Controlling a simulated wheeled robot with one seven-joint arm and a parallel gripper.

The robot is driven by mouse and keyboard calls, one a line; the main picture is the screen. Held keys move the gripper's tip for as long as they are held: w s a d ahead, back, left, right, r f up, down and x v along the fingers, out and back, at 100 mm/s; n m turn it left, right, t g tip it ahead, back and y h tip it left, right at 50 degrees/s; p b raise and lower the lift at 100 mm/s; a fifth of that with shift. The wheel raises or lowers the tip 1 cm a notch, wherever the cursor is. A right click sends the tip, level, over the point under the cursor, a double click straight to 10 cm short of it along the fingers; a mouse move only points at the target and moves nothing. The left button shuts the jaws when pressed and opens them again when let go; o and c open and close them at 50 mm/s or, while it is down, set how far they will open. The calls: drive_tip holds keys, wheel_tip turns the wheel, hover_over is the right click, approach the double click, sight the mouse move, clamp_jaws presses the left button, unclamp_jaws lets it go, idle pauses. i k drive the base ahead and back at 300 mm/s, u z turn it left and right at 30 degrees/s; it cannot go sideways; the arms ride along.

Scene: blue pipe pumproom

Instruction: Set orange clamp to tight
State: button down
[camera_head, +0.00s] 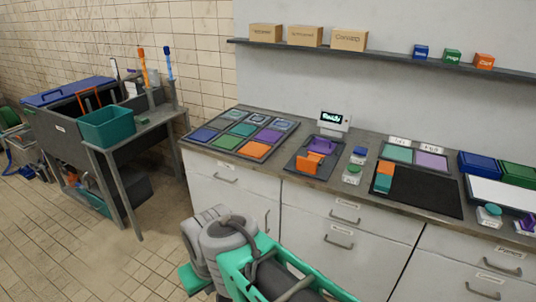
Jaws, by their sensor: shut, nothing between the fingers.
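An orange clamp-like piece (308,162) sits on a dark plate (321,170) on the counter, in front of a small display. A purple piece (323,145) is right behind it on the same plate. The orange piece is too small in view to tell how tight it is set. My gripper's fingers are not in view. Grey and teal parts of my own arm show at the bottom middle, in front of the drawers and apart from the orange piece.
The small display (333,121) stands behind the plate. A board of coloured tiles (241,133) lies to its left. A teal-topped button box (352,174) and a black mat (425,190) lie to its right. A shelf (390,56) runs above the counter.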

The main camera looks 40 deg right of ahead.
sight(309, 165)
drive_tip(key=z, duration=0.05)
drive_tip(key=i, duration=0.9)
drive_tip(key=z, duration=0.7)
drive_tip(key=i, duration=0.45)
drive_tip(key=z, duration=0.25)
